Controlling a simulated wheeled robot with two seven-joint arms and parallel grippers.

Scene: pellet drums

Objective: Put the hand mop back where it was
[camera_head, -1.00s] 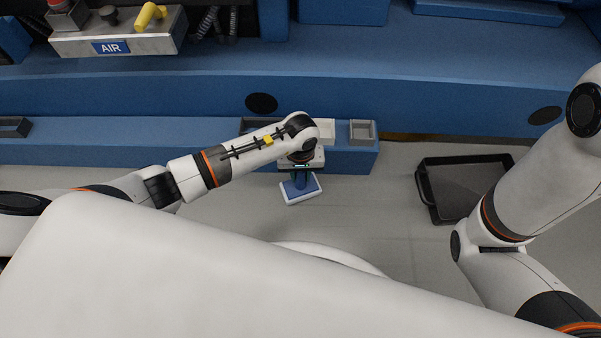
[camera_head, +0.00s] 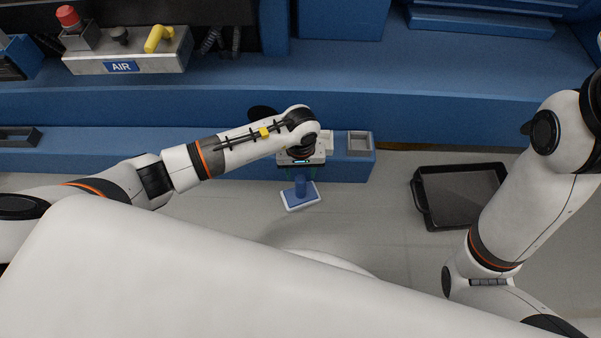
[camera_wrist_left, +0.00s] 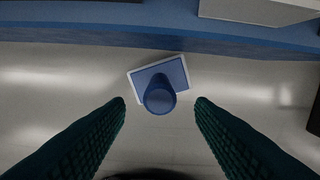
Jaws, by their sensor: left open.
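The hand mop (camera_head: 301,198) has a blue upright handle on a flat blue base with a white edge. It is on the grey floor, in front of the low blue ledge. In the left wrist view the mop (camera_wrist_left: 160,92) is near the middle, seen from above, with its round handle top toward me. My left gripper (camera_wrist_left: 160,101) is open, its two dark green ridged fingers on either side of and apart from the handle. In the head view the left wrist hides most of that gripper. My right gripper is not in view; only its arm shows at the right.
A black tray (camera_head: 459,196) lies on the floor to the right. A low blue ledge (camera_head: 90,158) with small grey bins (camera_head: 359,143) runs behind the mop. A metal box marked AIR (camera_head: 125,60) with a yellow handle sits at the upper left. Floor around the mop is clear.

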